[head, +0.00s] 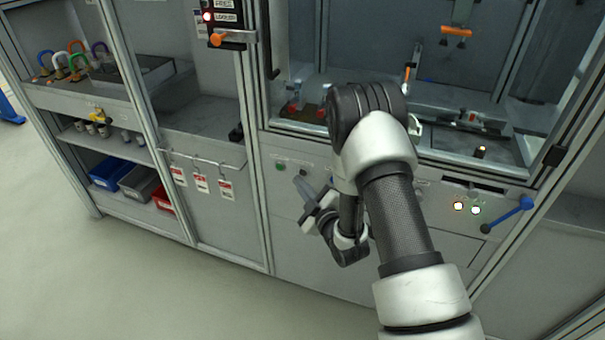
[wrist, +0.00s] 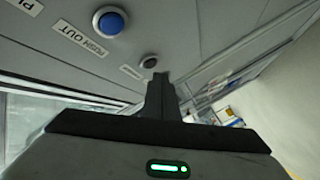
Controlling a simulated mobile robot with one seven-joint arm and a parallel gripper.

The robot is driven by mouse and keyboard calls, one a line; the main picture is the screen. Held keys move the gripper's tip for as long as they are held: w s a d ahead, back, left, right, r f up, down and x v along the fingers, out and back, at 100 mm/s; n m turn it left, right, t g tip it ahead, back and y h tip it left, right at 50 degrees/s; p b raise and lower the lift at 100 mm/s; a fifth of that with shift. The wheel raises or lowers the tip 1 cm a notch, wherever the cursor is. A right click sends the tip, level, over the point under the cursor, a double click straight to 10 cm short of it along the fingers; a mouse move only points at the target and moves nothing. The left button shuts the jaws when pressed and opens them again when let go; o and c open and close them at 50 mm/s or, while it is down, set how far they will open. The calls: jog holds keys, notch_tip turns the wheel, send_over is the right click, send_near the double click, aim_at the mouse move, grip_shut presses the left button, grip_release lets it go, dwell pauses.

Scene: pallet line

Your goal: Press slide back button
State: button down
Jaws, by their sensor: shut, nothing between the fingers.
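In the wrist view, a dark round button (wrist: 149,61) in a pale ring sits on the grey panel (wrist: 185,30), with a small label (wrist: 131,72) I cannot read beside it. My gripper (wrist: 160,78) is shut and empty, its fingertips close below this button in the picture; I cannot tell whether they touch it. A larger blue button (wrist: 110,22) is up and left, by a label reading "PUSH OUT" (wrist: 80,38). In the head view, my gripper (head: 304,188) is at the front panel, and my arm hides part of that panel.
In the head view, a green button (head: 281,166) is left of my gripper. Lit buttons (head: 459,206) and a blue-handled lever (head: 508,214) are on the panel's right. Hanging tags (head: 201,183) and shelf bins (head: 138,183) are left. The floor (head: 150,285) in front is clear.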

jog(key=shift+w, duration=0.1)
jog(key=shift+w+d+b, duration=0.15)
jog(key=shift+w+b, duration=0.15)
jog(key=shift+b, duration=0.1)
jog(key=shift+w+d+b, duration=0.15)
jog(key=shift+w+b, duration=0.2)
jog(key=shift+w, duration=0.1)
dwell(0.7)
jog(key=shift+s, duration=0.2)
jog(key=shift+s+a, duration=0.3)
jog(key=shift+s, duration=0.3)
jog(key=s, duration=0.1)
jog(key=s+a+b, duration=0.1)
jog(key=s, duration=0.2)
jog(key=shift+s+a, duration=0.35)
jog(key=shift+s, duration=0.05)
dwell(0.7)
